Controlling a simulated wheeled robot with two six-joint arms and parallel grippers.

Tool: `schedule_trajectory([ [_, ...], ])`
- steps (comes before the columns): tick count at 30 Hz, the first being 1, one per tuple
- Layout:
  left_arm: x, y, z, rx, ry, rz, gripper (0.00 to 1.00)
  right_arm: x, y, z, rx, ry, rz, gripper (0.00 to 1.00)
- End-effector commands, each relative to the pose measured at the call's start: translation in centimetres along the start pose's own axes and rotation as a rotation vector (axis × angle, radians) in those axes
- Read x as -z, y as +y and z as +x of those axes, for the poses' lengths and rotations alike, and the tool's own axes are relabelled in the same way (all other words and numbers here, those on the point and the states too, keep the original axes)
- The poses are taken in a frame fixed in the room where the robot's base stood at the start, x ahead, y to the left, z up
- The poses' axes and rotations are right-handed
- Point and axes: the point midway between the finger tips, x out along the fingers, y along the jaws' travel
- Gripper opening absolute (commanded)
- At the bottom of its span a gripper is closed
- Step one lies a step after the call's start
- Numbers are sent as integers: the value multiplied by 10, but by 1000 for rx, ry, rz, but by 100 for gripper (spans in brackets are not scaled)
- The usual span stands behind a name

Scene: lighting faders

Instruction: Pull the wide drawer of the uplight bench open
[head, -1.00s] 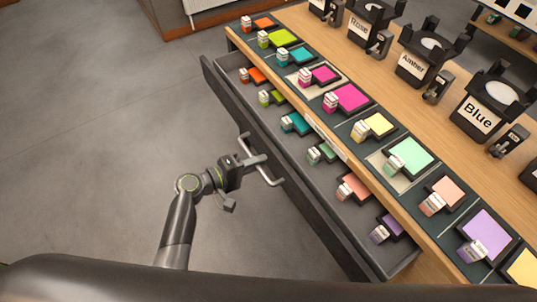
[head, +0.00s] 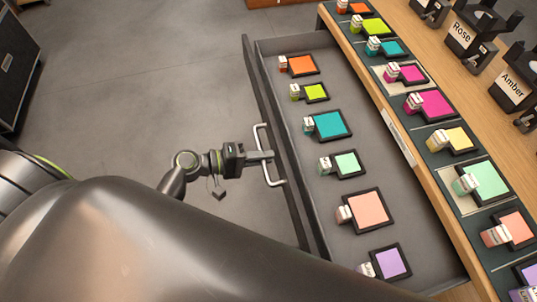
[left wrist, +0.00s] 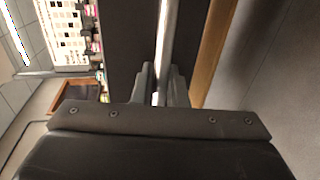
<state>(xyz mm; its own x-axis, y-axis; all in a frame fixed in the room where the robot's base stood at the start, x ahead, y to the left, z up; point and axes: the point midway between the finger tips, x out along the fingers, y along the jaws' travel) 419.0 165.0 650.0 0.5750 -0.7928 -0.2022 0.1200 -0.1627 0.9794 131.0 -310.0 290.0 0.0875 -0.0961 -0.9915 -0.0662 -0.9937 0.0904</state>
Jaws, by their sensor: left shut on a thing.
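The wide drawer (head: 380,150) of the uplight bench (head: 440,168) stands well open in the head view, its grey floor showing. Several coloured gel frames lie in it, such as a teal one (head: 330,125) and a salmon one (head: 369,207). My left gripper (head: 268,156) is shut on the drawer's bar handle (head: 272,178), at the middle of the drawer front. In the left wrist view the handle bar (left wrist: 163,50) runs between the fingers (left wrist: 160,88). My right gripper is not in view.
Several coloured frames with small tags sit along the bench top beside black holders labelled Rose (head: 468,35) and Amber (head: 513,88). A dark case (head: 12,70) stands at the far left. Grey floor (head: 150,80) lies clear in front of the drawer.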

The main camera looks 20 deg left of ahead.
Motion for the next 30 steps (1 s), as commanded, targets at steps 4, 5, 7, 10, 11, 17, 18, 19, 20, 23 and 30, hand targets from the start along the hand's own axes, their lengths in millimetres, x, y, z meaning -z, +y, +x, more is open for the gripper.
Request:
schedule_trajectory([
  [4, 1, 0, 0, -1, 2, 1, 0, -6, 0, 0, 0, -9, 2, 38],
  [5, 1, 1, 0, -1, 2, 1, 0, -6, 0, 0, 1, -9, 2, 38],
  [7, 1, 1, 0, -1, 2, 1, 0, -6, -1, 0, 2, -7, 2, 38],
  [10, 1, 1, 0, -1, 2, 1, 17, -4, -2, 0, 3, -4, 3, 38],
  [11, 1, 1, 0, -1, 2, 1, 17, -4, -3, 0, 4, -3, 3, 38],
  [17, 0, 0, 0, 0, 1, 1, 17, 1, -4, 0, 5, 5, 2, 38],
  [18, 0, 0, 0, 0, 1, 1, 17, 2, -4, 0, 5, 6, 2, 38],
  [19, 0, 0, 0, 0, 1, 1, 17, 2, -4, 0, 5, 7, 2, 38],
  [20, 0, 0, 0, 0, 1, 1, 17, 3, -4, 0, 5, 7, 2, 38],
  [23, 0, 0, 0, 0, 1, 0, 17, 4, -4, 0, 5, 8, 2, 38],
  [30, 0, -2, -21, 5, 1, 3, 17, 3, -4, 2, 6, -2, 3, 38],
])
